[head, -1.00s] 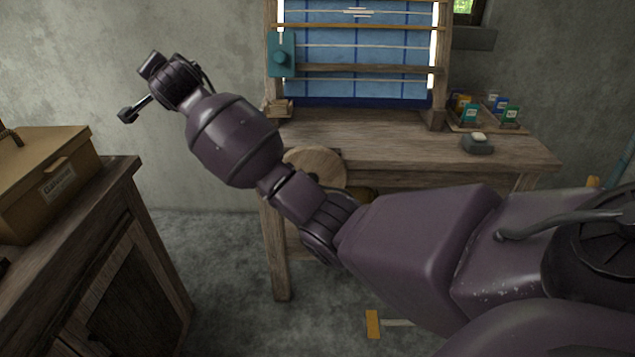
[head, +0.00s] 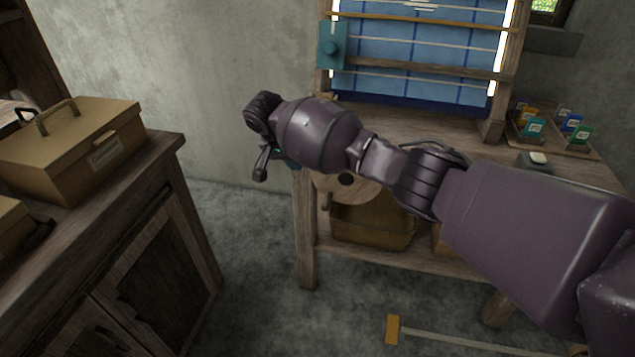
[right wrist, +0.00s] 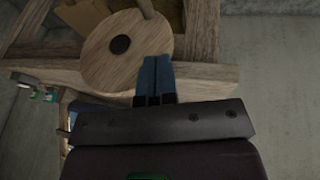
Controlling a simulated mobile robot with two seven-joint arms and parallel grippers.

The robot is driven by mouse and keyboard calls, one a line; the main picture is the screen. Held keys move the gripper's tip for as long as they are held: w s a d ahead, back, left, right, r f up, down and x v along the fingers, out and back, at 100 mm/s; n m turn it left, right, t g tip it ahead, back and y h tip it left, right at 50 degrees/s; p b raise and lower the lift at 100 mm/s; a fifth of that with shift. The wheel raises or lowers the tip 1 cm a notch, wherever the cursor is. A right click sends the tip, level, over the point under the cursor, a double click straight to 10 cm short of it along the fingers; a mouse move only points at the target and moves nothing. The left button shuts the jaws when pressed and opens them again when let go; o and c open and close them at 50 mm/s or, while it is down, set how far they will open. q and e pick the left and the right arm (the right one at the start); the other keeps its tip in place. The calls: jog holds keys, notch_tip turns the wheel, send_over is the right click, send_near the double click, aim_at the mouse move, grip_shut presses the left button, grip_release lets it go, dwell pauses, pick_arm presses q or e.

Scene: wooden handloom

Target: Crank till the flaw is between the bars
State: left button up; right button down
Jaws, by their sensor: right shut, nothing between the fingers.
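The round wooden crank disc (head: 362,192) is at the bench's left end, partly behind my right arm. In the right wrist view the disc (right wrist: 152,52) has a dark hub and a peg (right wrist: 145,8). My right gripper (head: 288,160) is shut and empty; its blue fingertips (right wrist: 155,72) appear near the disc's rim, contact unclear. My left gripper is out of view.
A basket (head: 372,222) stands on the shelf below. A cabinet with a tan box (head: 75,150) stands at left. Small colored packets (head: 535,126) sit at right. Floor between cabinet and bench is clear.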

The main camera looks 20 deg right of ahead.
jog(key=b, duration=0.3)
send_near(324, 201)
notch_tip(324, 201, down, 2)
jog(key=w, duration=0.3)
pick_arm(q)
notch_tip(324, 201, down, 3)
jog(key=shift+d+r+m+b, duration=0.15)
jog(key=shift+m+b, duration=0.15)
jog(key=shift+b, duration=0.15)
pick_arm(e)
jog(key=f, duration=0.1)
jog(key=s+d+f, duration=0.1)
jog(key=d+f, duration=0.1)
jog(key=f, duration=0.1)
jog(key=shift+s+d, duration=0.2)
jog(key=shift+s, duration=0.1)
jog(key=h+p, duration=0.1)
jog(key=p, duration=0.1)
jog(key=shift+d+f+g+p, duration=0.1)
jog(key=shift+f+g+p, duration=0.05)
jog(key=shift+g+p, duration=0.2)
jog(key=shift+s+d+f, duration=0.25)
jog(key=shift+s+f, duration=0.05)
jog(key=shift+f, duration=0.4)
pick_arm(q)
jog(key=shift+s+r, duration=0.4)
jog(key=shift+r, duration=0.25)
